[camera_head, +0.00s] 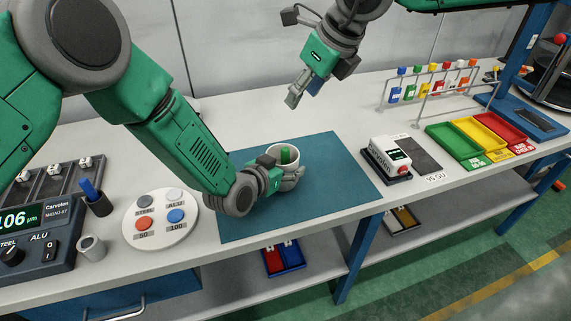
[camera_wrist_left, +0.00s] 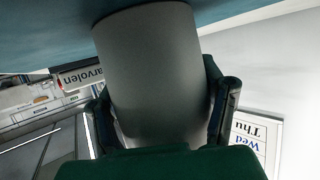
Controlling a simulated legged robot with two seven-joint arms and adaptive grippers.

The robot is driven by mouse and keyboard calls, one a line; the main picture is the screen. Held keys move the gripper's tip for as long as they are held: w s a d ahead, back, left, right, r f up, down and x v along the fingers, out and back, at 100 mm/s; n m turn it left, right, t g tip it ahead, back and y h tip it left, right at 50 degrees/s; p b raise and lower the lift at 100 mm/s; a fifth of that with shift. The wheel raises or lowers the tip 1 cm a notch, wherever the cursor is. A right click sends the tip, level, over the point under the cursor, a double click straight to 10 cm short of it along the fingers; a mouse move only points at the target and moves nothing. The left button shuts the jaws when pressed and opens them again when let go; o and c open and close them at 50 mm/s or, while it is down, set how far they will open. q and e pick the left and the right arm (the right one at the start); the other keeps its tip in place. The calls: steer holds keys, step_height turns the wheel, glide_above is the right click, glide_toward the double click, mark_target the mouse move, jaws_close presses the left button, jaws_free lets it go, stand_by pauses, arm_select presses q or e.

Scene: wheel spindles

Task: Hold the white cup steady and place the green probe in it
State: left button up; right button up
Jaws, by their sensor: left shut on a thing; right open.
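The white cup (camera_head: 272,154) stands upright on the blue mat (camera_head: 335,185). A green cylinder, the green probe (camera_head: 289,155), shows inside the cup's mouth; its lower part is hidden by the cup wall. My left gripper (camera_head: 288,176) is shut on the cup, its fingers around the cup's near side. In the left wrist view the cup's grey-looking wall (camera_wrist_left: 155,75) fills the middle, between the two fingers of the gripper (camera_wrist_left: 160,110). My right gripper (camera_head: 301,90) is open and empty, above and behind the cup, apart from it.
A white round plate with discs (camera_head: 160,238), a cup with a blue pen (camera_head: 97,200) and a meter (camera_head: 35,230) are at left. A white device (camera_head: 388,157), coloured trays (camera_head: 483,134) and a rack (camera_head: 430,88) are at right. The mat's right part is clear.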

arm_select(q)
steer(key=o, duration=1.2)
steer(key=shift+d, duration=0.1)
steer(key=shift+o, duration=0.2)
steer(key=shift+d, duration=0.15)
steer(key=v, duration=1.1)
steer(key=shift+s+a+r, duration=0.2)
steer(key=shift+s, duration=0.1)
